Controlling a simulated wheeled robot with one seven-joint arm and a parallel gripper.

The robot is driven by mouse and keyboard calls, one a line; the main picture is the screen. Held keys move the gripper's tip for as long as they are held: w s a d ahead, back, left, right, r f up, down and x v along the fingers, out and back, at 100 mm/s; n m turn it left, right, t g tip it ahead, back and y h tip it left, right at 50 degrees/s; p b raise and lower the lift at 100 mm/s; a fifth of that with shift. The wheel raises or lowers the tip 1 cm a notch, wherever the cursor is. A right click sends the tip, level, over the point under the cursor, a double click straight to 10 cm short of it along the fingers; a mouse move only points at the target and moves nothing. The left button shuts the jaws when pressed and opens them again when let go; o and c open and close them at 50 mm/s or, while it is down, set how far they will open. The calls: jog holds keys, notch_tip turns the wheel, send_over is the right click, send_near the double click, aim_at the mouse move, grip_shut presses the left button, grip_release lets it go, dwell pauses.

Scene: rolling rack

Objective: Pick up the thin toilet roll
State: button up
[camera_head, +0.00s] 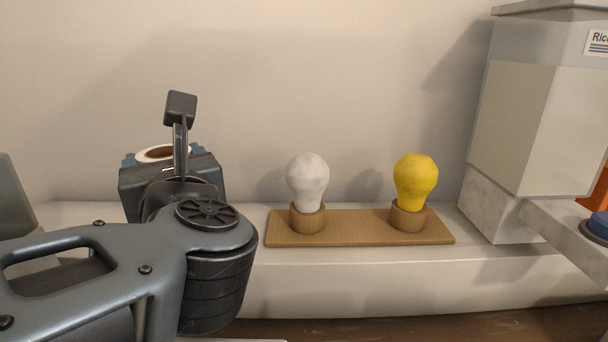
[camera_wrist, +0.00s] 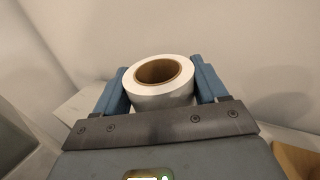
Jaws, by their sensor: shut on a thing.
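The thin toilet roll (camera_wrist: 160,92) is white with a brown cardboard core. In the wrist view it sits between the two blue fingers of my gripper (camera_wrist: 160,88), which touch it on both sides. In the head view only the top of the roll (camera_head: 158,153) shows behind my wrist, near the wall at the left. My gripper (camera_head: 160,156) is shut on it. The lower part of the roll is hidden by my gripper, so I cannot tell whether it touches the shelf.
A wooden board (camera_head: 340,239) on the pale shelf (camera_head: 400,273) carries a white bulb (camera_head: 308,180) and a yellow bulb (camera_head: 415,181), right of my arm. A tall pale box-like machine (camera_head: 535,120) stands at the right. A grey-green object (camera_head: 14,195) is at the far left. The wall is close behind.

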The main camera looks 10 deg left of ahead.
jog(key=c, duration=0.4)
notch_tip(320, 180, up, 10)
jog(key=shift+r+p, duration=0.1)
jog(key=shift+p, duration=0.3)
dwell(0.8)
